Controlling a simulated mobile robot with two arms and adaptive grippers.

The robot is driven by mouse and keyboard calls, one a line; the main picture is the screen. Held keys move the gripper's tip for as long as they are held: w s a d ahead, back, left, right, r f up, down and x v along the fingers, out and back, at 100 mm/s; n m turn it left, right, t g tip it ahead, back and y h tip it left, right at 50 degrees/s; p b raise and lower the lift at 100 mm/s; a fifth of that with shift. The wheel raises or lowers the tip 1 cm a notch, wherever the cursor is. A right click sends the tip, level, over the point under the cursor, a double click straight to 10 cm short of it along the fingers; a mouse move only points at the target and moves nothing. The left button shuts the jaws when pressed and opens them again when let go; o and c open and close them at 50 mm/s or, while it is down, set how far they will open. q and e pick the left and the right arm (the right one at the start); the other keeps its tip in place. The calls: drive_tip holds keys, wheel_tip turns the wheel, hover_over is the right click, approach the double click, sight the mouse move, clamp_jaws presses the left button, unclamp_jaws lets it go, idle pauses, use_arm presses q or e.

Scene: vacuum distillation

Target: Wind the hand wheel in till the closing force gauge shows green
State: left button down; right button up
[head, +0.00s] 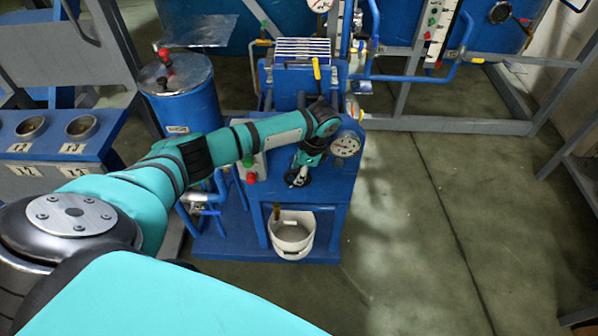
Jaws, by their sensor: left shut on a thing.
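The blue press-like machine (335,190) stands in the middle of the head view. The closing force gauge (346,145), a round pale dial, is on its front at the upper right; its needle and any green zone are too small to read. My left arm reaches across the machine's front. My left gripper (298,178) points down at the front and is shut on the hand wheel (297,184), a small dark ring mostly hidden behind the fingers and wrist. My right gripper is out of view.
A white bucket (292,240) stands below the machine front. A blue drum (181,100) stands to the left, by a blue bench (55,150) with two round cups. Red and green buttons (250,177) sit left of the wheel. Pipes run behind; the floor at right is clear.

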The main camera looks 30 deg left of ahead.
use_arm(q)
drive_tip(key=c, duration=1.3)
unclamp_jaws()
drive_tip(key=v, duration=1.2)
